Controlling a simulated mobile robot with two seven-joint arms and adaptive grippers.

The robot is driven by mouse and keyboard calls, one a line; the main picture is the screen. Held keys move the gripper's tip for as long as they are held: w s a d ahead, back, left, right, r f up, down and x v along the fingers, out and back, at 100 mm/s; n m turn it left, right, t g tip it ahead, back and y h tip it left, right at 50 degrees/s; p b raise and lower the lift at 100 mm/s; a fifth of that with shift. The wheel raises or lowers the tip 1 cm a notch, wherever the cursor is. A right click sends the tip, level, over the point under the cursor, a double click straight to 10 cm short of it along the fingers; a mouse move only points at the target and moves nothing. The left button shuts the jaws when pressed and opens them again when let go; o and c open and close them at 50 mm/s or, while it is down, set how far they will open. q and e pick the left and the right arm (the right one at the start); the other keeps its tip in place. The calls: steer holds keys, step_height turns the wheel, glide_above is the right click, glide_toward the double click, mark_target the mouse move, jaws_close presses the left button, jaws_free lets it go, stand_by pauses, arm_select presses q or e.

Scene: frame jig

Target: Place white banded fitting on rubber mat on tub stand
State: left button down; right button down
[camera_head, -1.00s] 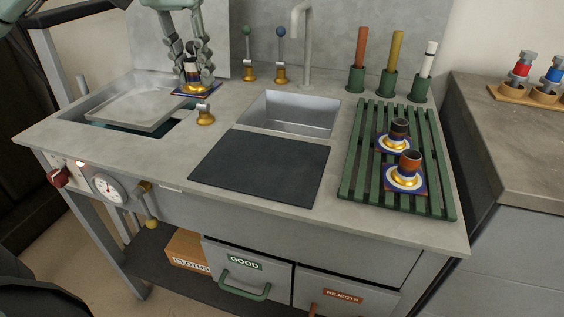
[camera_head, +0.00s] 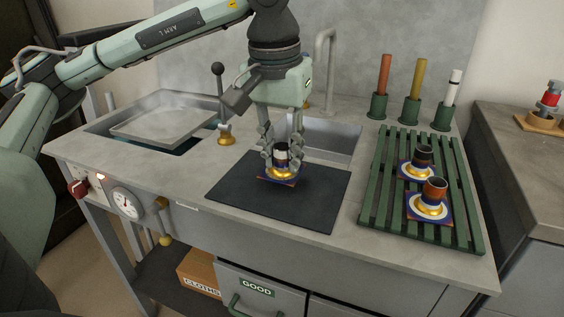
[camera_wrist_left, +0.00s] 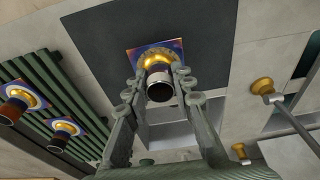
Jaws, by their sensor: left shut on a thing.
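The white banded fitting (camera_head: 282,151) is dark with a white band, a brass base and a blue and orange square plate. My left gripper (camera_head: 281,168) is shut on it and holds it upright over the back part of the dark rubber mat (camera_head: 305,207). I cannot tell whether its plate touches the mat. In the left wrist view the fitting (camera_wrist_left: 160,85) sits between the fingers, its plate (camera_wrist_left: 142,51) over the mat (camera_wrist_left: 95,40). The mat lies flat on the grey tub stand (camera_head: 185,190) and is otherwise bare. My right gripper is not in view.
A green slatted rack (camera_head: 382,205) at the right holds a dark fitting (camera_head: 422,156) and an orange-brown one (camera_head: 434,188). The sink (camera_head: 330,140) is behind the mat. A black-knobbed lever (camera_head: 221,100) stands left of the gripper. Colored rods stand at the back right.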

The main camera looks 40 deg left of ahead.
arm_select(q)
step_height(320, 180, down, 2)
steer(key=shift+f, duration=0.1)
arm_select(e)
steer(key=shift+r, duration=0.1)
arm_select(q)
steer(key=shift+f, duration=0.1)
steer(key=c, duration=1.3)
jaws_free()
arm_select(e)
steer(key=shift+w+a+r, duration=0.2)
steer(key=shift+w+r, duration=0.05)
